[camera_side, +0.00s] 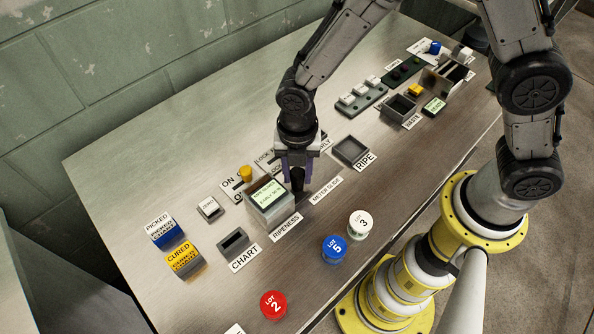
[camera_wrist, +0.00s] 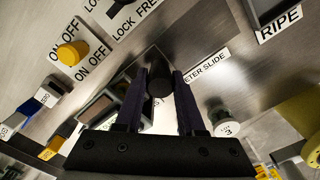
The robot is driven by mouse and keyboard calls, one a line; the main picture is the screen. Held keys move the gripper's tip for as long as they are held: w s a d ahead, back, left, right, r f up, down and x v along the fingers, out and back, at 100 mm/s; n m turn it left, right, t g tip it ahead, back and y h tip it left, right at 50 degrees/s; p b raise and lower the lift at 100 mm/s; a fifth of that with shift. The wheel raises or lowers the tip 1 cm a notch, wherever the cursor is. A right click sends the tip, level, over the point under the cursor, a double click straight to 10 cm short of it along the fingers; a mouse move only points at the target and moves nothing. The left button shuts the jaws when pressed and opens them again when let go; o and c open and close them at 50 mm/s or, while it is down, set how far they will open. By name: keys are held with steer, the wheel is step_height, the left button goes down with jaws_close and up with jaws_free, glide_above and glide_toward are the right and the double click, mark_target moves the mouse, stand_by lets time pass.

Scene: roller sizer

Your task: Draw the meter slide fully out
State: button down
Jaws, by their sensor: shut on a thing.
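The meter slide's dark knob (camera_wrist: 159,84) shows between my fingers in the wrist view. My gripper (camera_side: 298,180) points down over the panel and is shut on this knob, one finger on each side. In the wrist view the fingers of my gripper (camera_wrist: 161,76) are dark purple. The METER SLIDE label (camera_side: 326,190) lies just right of the gripper. The slide's track is mostly hidden by the gripper, so I cannot tell how far out the slide is.
The ripeness meter box (camera_side: 268,201) with a lit green display stands close left of my gripper. A yellow knob (camera_side: 246,173) is behind it. The RIPE tray (camera_side: 351,152) is to the right. Blue (camera_side: 334,249), white (camera_side: 360,224) and red (camera_side: 273,304) lot pieces stand in front.

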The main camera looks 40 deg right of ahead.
steer(key=d, duration=1)
steer(key=shift+d+r, duration=0.1)
steer(key=shift+d, duration=0.1)
steer(key=c, duration=0.5)
jaws_free()
step_height(320, 180, up, 14)
steer(key=shift+f, duration=0.1)
steer(key=shift+d, duration=0.1)
